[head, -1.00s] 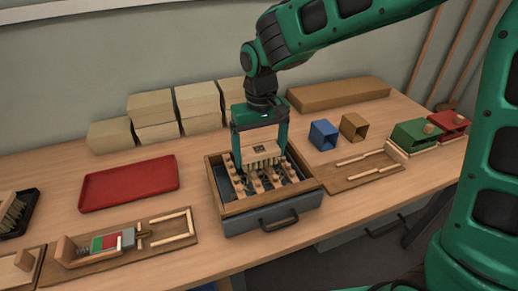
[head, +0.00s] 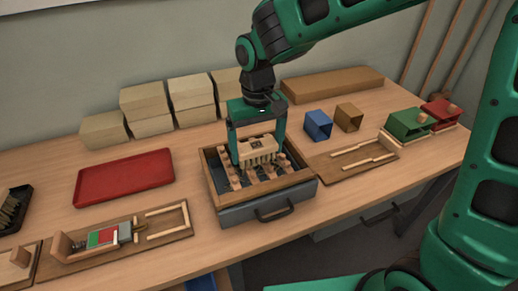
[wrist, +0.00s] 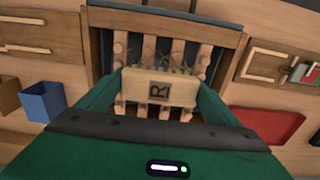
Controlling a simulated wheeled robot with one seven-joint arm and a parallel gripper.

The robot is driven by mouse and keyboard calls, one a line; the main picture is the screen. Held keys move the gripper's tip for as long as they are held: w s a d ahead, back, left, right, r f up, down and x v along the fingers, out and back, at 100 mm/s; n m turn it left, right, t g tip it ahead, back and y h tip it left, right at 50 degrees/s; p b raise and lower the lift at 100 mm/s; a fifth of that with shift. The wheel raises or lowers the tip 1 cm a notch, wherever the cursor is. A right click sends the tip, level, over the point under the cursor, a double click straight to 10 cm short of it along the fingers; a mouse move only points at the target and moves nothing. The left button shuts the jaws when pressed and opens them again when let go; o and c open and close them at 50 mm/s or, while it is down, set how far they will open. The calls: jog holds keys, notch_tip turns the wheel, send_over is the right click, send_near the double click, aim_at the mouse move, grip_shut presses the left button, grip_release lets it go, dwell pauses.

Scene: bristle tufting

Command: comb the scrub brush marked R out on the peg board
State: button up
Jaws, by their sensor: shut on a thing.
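The scrub brush marked R (head: 257,146) is a pale wooden block with bristles along its lower side. My gripper (head: 257,150) is shut on it. In the wrist view the R shows on the block (wrist: 159,91), and bristles stick out beyond its far edge. The peg board (head: 223,180) has several rows of wooden pegs and sits in an open wood-rimmed drawer box (head: 262,198). The brush is over the pegs toward the back of the box. Whether the bristles reach between the pegs I cannot tell.
A red tray (head: 125,177) lies to the left, with a clamp fixture (head: 110,237) in front of it. Blue (head: 318,125) and brown (head: 348,117) open boxes stand to the right. Stacked pale blocks (head: 146,110) line the back. Bare table lies left of the drawer box.

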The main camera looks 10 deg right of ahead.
jog(key=w+a, duration=0.1)
jog(key=w, duration=0.5)
jog(key=shift+a, duration=0.35)
jog(key=shift+s+d+r, duration=0.1)
jog(key=shift+s+d, duration=0.15)
jog(key=shift+s, duration=0.6)
jog(key=shift+s+d, duration=0.25)
jog(key=shift+s, duration=0.6)
jog(key=shift+s+d, duration=0.2)
jog(key=shift+s, duration=0.5)
jog(key=shift+s+d, duration=0.2)
jog(key=shift+s, duration=0.5)
jog(key=shift+s+d, duration=0.2)
jog(key=shift+s, duration=0.5)
jog(key=shift+w+a, duration=1.1)
jog(key=shift+w, duration=2.7)
notch_tip(320, 180, up, 6)
jog(key=shift+f, duration=0.1)
